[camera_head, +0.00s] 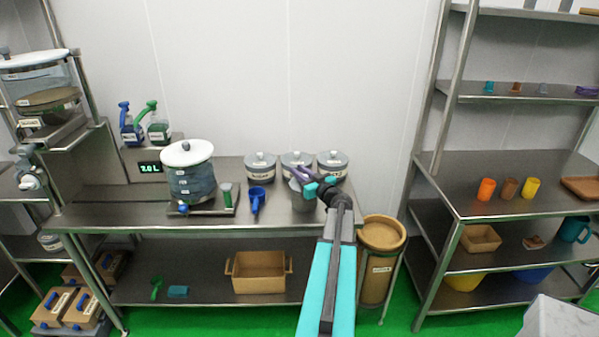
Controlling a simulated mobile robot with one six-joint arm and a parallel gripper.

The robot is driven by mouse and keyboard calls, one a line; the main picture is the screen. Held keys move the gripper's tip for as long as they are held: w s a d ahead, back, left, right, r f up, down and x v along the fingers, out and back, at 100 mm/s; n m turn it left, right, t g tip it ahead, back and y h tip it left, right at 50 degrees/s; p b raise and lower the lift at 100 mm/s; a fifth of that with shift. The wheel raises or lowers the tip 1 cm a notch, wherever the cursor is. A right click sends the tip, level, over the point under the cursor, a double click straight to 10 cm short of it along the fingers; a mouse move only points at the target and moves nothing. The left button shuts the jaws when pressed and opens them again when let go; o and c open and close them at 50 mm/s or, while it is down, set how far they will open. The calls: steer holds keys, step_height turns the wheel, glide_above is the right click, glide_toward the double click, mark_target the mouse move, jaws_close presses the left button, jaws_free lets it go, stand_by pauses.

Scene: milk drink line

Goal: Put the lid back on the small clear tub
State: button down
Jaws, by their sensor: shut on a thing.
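My gripper (301,182), with purple and teal fingers, reaches over the right part of the steel counter. It is shut on a small pale grey thing (294,185) that looks like the lid, mostly hidden by the fingers. Just below it stands a small grey see-through tub (302,203), partly covered by my gripper and arm. I cannot tell whether the lid touches the tub's rim.
Several lidded canisters, such as the left one (260,166), stand close behind my gripper. A blue jug (257,201) and a large white-lidded dispenser (190,177) stand to the left. A tan bin (381,235) stands right of the counter (120,213).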

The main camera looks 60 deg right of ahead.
stand_by(0.4)
steer(key=c, duration=1)
jaws_free()
steer(key=shift+r, duration=0.15)
step_height(320, 180, up, 7)
steer(key=p, duration=0.7)
steer(key=shift+p, duration=0.3)
jaws_close()
stand_by(0.4)
stand_by(0.7)
steer(key=shift+f+b, duration=0.95)
steer(key=shift+f, duration=1.85)
stand_by(0.4)
